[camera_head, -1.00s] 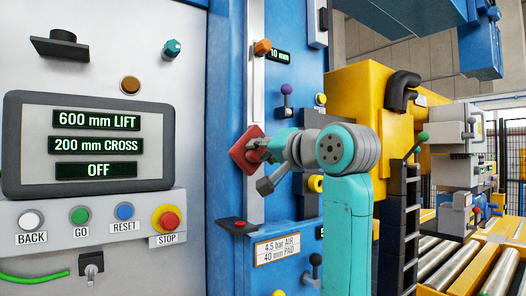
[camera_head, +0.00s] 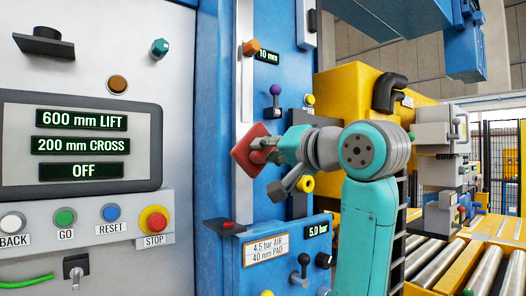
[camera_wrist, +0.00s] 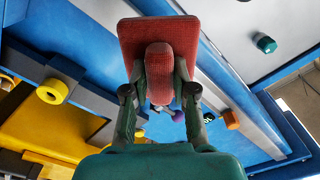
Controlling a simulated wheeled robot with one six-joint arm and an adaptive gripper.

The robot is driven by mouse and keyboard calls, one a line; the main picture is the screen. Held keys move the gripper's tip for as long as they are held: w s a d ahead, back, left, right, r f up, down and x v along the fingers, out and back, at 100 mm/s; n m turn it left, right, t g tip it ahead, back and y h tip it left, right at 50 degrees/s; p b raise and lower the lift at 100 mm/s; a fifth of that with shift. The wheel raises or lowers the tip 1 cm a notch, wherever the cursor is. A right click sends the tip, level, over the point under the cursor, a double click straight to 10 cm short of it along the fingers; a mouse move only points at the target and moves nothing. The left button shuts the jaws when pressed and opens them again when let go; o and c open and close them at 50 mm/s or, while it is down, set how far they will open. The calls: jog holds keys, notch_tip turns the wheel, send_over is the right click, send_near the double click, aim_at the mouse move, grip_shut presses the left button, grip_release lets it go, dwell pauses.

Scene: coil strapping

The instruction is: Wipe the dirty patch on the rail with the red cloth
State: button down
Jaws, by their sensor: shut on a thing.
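The red cloth (camera_head: 249,151) is a flat square pad, tilted like a diamond in the head view. My gripper (camera_head: 268,148) is shut on its raised red grip, which shows between the fingers in the wrist view (camera_wrist: 159,75). The flat face of the cloth (camera_wrist: 186,38) lies beyond the fingertips. The rail (camera_head: 245,90) is a pale vertical strip on the blue machine column. The cloth overlaps the rail's lower part in the head view; I cannot tell whether they touch. I see no dirty patch; part of the rail is hidden behind the cloth.
A purple-knobbed lever (camera_head: 275,92) and a yellow knob (camera_head: 306,184) are close on the right. A small ledge with a red button (camera_head: 226,225) juts out below. The control panel (camera_head: 85,145) stands left.

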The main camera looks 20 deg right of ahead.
jog(key=shift+v, duration=1.45)
